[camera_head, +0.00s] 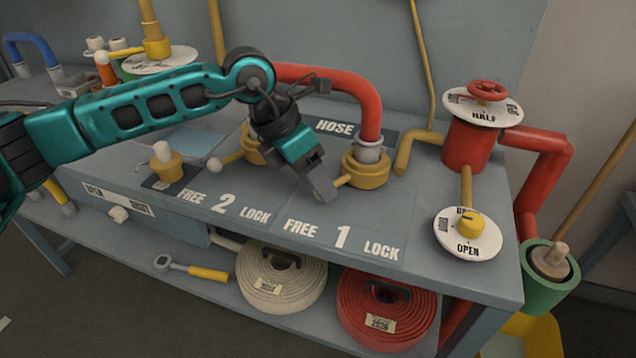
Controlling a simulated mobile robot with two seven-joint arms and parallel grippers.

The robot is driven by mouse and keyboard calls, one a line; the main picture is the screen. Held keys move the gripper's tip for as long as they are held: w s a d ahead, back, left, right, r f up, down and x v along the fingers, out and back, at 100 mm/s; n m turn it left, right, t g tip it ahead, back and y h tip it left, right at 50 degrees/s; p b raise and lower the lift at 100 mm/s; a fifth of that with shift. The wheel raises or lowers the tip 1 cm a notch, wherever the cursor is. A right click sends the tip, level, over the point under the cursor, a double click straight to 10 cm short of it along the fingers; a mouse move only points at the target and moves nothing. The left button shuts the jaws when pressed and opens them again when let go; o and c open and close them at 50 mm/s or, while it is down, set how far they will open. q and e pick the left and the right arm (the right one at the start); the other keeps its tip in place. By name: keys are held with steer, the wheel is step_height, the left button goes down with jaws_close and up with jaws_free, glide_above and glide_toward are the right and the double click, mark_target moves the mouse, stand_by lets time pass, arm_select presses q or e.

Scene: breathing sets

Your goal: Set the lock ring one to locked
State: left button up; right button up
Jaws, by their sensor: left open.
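Lock ring one (372,178) is a brass-yellow collar at the foot of the red hose (352,88), behind the printed number 1. Its short lever (346,180) points left, to the FREE side of the FREE 1 LOCK label (342,238). My left gripper (326,192) is open, pointing down at the lever's outer end. Its fingers hide the lever tip, and I cannot tell whether they touch it. My right gripper is not in view.
Lock ring two (250,150), with a white-knobbed lever, sits left behind my gripper. A red valve (467,140) and a round OPEN dial (468,233) stand to the right. Rolled hoses (281,278) lie on the shelf below. The bench's front label strip is clear.

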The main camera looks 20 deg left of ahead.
arm_select(q)
steer(key=shift+x, duration=0.8)
steer(key=shift+r, duration=0.1)
jaws_close()
